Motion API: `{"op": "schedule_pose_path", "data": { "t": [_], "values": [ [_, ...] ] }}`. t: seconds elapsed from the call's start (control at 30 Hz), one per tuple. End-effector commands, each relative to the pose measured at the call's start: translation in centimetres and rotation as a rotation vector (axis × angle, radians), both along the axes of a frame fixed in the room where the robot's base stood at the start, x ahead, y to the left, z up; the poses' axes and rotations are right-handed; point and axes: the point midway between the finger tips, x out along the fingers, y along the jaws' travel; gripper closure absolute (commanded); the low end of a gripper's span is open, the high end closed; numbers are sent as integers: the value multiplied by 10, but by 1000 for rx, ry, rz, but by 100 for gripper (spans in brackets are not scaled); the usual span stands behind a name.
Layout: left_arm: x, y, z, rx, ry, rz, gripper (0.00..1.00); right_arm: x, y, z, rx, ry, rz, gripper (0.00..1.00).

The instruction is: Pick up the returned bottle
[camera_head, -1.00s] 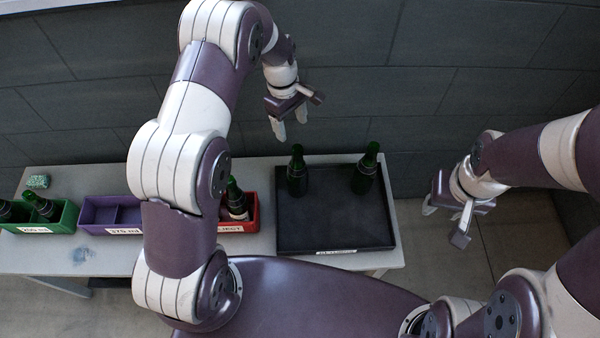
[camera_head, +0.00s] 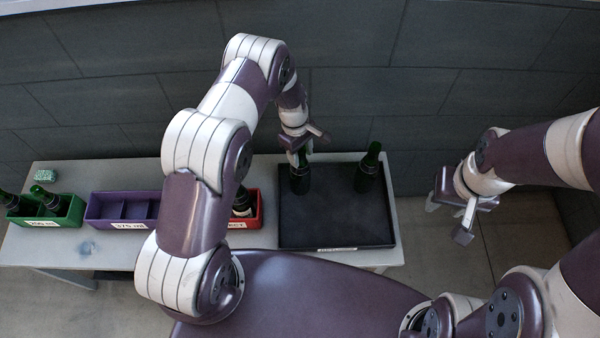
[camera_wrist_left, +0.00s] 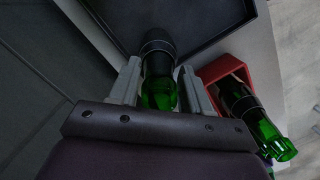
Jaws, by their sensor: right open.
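A dark green bottle (camera_head: 300,182) stands upright on the left of the black tray (camera_head: 335,222). A second green bottle (camera_head: 368,174) stands near the tray's back right corner. My left gripper (camera_head: 298,155) is over the left bottle, pointing down. In the left wrist view the bottle (camera_wrist_left: 159,72) is between the two fingers of the gripper (camera_wrist_left: 160,78), with a small gap visible on each side, so the jaws look open around its top. My right gripper (camera_head: 449,210) is open and empty, to the right of the table.
A red box labelled as reject (camera_head: 250,222) holds a bottle (camera_head: 242,202), partly behind my left arm. A purple divided box (camera_head: 108,222) looks empty in its visible compartments. A green box (camera_head: 68,218) holds bottles. A green patterned block (camera_head: 46,176) lies behind it.

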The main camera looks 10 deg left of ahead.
Motion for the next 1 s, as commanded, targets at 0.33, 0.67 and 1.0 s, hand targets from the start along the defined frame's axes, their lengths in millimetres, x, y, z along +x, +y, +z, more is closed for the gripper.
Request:
{"op": "schedule_pose_path", "data": {
  "t": [0.33,0.67,1.0],
  "values": [
    [1,0,1,0,-1,0,100,0,0,0,0,0,0,57],
    [1,0,12,0,-2,-1,100,0,0,-3,0,0,0,57],
    [0,0,42,0,-2,-1,100,0,0,-8,0,0,0,57]
  ]
}}
